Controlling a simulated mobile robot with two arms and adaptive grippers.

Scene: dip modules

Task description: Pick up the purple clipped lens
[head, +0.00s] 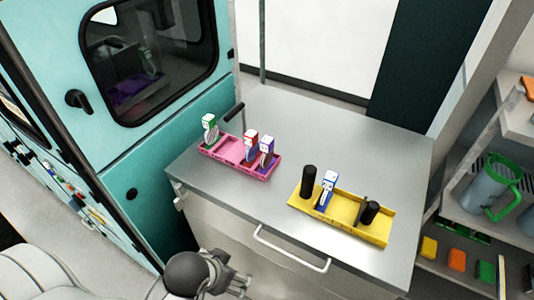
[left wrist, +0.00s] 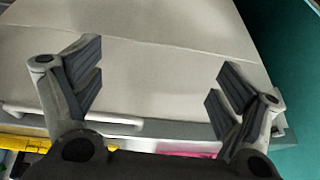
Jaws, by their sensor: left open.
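The purple clipped lens (head: 267,147) stands upright at the right end of the pink tray (head: 228,148) on the grey cabinet top, close beside a red-and-white lens (head: 251,139). My left gripper (head: 240,284) is in front of the cabinet, below the top's front edge and apart from the lens. In the left wrist view my left gripper (left wrist: 158,85) is open with nothing between its fingers. The purple lens cannot be made out there; only a strip of the pink tray (left wrist: 188,149) shows at the bottom. My right gripper is not in view.
A green-and-white lens (head: 209,123) stands at the pink tray's left end. A yellow tray (head: 345,212) holds a blue-and-white lens (head: 328,182) and black cylinders. A drawer handle (head: 290,252) juts from the cabinet front. A teal machine (head: 180,150) stands at left, shelves at right.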

